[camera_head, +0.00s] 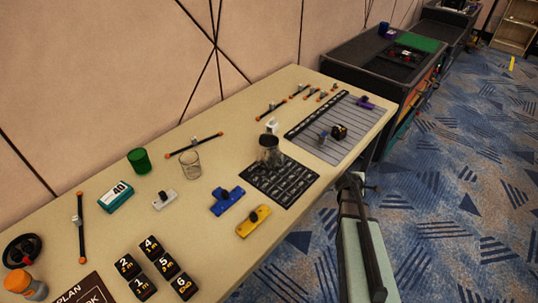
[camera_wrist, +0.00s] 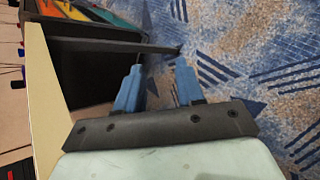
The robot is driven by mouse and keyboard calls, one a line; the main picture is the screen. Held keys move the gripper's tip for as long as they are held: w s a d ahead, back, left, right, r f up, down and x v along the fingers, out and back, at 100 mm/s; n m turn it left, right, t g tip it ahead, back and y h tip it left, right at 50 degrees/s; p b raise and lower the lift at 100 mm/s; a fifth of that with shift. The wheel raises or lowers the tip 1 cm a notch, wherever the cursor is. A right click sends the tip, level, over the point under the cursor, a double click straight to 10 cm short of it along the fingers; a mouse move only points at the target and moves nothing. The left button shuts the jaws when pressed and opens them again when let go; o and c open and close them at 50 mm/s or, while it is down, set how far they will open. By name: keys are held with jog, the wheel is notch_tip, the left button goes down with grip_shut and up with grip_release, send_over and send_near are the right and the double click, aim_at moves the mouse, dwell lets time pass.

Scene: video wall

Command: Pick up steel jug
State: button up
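A grey, shiny jug-like vessel (camera_head: 268,152), which looks like the steel jug, stands upright on a black patterned mat (camera_head: 289,197) at the middle of the table. My gripper (camera_head: 357,184) is beyond the table's front edge, to the right of the vessel and apart from it. In the wrist view my gripper (camera_wrist: 160,76) has its two blue fingers apart with nothing between them. The wrist view shows mostly carpet and no jug.
The table (camera_head: 225,235) holds a clear glass (camera_head: 190,164), a green cup (camera_head: 139,160), blue (camera_head: 227,201) and yellow (camera_head: 253,221) clips, and several black number blocks (camera_head: 163,262). A lined board (camera_head: 335,125) lies behind the mat. Carpet (camera_head: 460,210) is open at right.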

jog(key=w+d+r+n+t+h, duration=0.1)
jog(key=w+r+n+t, duration=0.15)
jog(key=w+r, duration=0.4)
jog(key=w+d+r+n+t+h, duration=0.1)
jog(key=w+d+r+n, duration=0.15)
jog(key=r, duration=0.65)
jog(key=w+a+r+n+t+h, duration=0.1)
jog(key=a+r+n+t, duration=0.15)
jog(key=a+r, duration=0.6)
jog(key=a+r+n+t+h, duration=0.1)
jog(key=a+r+n, duration=0.35)
jog(key=a, duration=0.75)
jog(key=m+g+h, duration=0.2)
jog(key=m, duration=0.1)
send_over(272, 155)
jog(key=s+a, duration=0.3)
jog(key=s, duration=0.5)
notch_tip(272, 155, down, 2)
notch_tip(272, 155, down, 8)
jog(key=shift+w+d, duration=0.1)
jog(key=shift+w, duration=0.05)
jog(key=shift+w+d+f+g+h, duration=0.1)
jog(key=shift+d+f+g+h, duration=0.05)
jog(key=shift+d+g+h, duration=0.2)
jog(key=shift+x, duration=3.4)
